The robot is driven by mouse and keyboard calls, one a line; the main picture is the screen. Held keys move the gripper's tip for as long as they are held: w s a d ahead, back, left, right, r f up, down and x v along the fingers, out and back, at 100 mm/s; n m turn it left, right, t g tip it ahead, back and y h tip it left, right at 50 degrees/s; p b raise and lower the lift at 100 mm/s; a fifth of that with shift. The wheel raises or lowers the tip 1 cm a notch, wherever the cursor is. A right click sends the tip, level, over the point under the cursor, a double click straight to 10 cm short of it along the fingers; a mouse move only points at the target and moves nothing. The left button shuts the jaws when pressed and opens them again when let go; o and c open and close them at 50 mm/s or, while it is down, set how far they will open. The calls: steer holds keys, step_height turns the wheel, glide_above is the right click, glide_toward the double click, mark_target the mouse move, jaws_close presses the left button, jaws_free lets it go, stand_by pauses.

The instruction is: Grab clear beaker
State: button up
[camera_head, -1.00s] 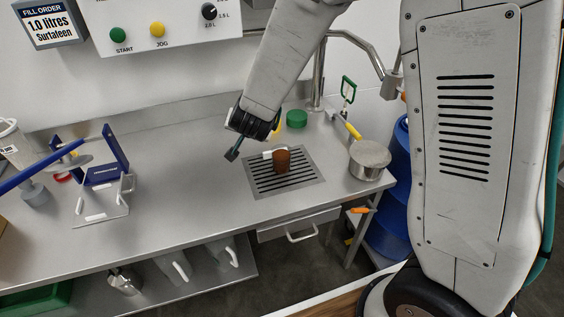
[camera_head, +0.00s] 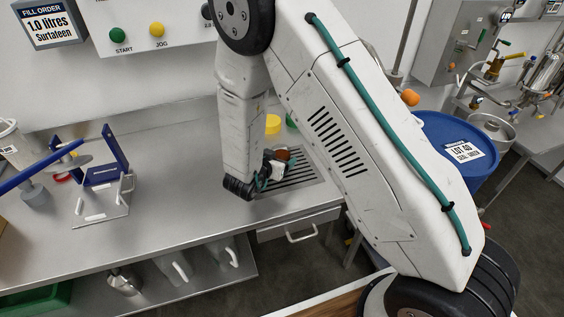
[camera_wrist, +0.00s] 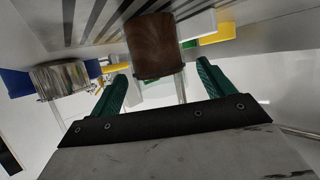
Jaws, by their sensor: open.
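A small vessel with dark brown contents (camera_head: 283,154) stands on the slotted grate; it looks like the clear beaker, though my arm partly hides it. In the wrist view the brown part (camera_wrist: 154,45) shows at top centre, with a pale, see-through part just below it in the picture. My gripper (camera_head: 266,178) is low over the bench, just left and in front of the vessel. Its two green fingers are spread open in the wrist view (camera_wrist: 162,72), pointing at the vessel, one on each side in the picture. I cannot tell whether they touch it.
The slotted grate (camera_head: 300,178) is set into the steel bench (camera_head: 180,150). A yellow container (camera_head: 272,124) stands behind. A stand with blue plates (camera_head: 102,180) is at the left. A blue drum (camera_head: 455,135) stands at the right. A metal pot (camera_wrist: 60,78) shows in the wrist view.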

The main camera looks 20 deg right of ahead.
steer(key=shift+x, duration=1.35)
steer(key=c, duration=1.3)
steer(key=shift+r, duration=0.2)
